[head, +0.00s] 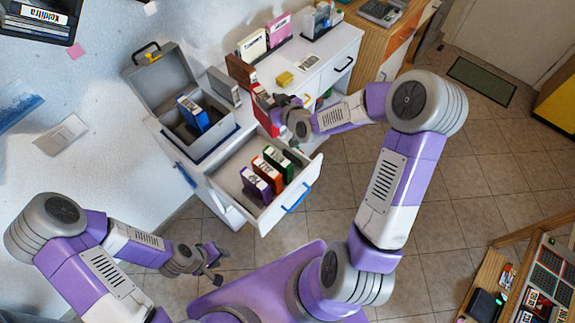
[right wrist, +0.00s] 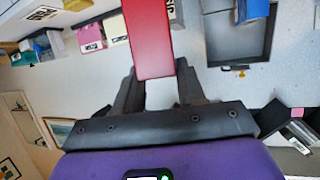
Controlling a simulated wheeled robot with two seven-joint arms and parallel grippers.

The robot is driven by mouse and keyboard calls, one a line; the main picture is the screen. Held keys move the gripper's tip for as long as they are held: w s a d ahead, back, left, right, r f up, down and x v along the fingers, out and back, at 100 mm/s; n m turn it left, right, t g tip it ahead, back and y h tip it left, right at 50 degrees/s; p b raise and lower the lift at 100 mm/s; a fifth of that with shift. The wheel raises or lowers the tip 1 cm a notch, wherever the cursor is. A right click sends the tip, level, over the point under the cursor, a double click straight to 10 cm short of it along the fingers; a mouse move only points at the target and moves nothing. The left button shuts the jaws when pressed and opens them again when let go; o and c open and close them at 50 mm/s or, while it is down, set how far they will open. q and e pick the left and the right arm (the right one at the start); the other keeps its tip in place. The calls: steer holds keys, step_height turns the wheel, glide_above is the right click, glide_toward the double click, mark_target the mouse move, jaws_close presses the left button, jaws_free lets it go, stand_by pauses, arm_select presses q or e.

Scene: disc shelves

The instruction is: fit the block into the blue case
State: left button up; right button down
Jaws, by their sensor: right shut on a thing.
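A blue case (head: 193,114) stands upright inside an open grey box (head: 168,119) on the left end of the white cabinet. My right gripper (head: 278,106) is shut on a red block-like case (head: 265,108) above the cabinet, just behind the open drawer. In the right wrist view the red piece (right wrist: 146,38) sits between the two fingers. My left gripper (head: 219,262) is open and empty, low in front of the cabinet, away from the cases.
The open drawer (head: 303,198) holds green (head: 279,162), orange (head: 267,175) and purple (head: 255,186) cases. Brown (head: 241,71), cream (head: 252,47) and pink (head: 279,29) cases stand along the cabinet's back. The box's lid (head: 160,77) stands open against the wall.

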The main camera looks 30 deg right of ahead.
steer(key=s+d+f+n+y+b, duration=0.1)
steer(key=s+d+f+b, duration=0.1)
steer(key=f, duration=0.5)
steer(key=s+d+f+n+y+b, duration=0.1)
steer(key=s+d+f+b, duration=0.1)
steer(key=f+b, duration=0.3)
steer(key=s+d+f+n+y+b, duration=0.1)
steer(key=d+f+b, duration=0.1)
steer(key=f, duration=0.8)
steer(key=shift+s+f+g+b, duration=0.3)
steer(key=shift+s+f+b, duration=0.1)
steer(key=shift+b, duration=0.25)
steer(key=shift+d, duration=0.1)
steer(key=shift+f, duration=0.2)
steer(key=c, duration=0.7)
jaws_free()
steer(key=shift+o, duration=0.2)
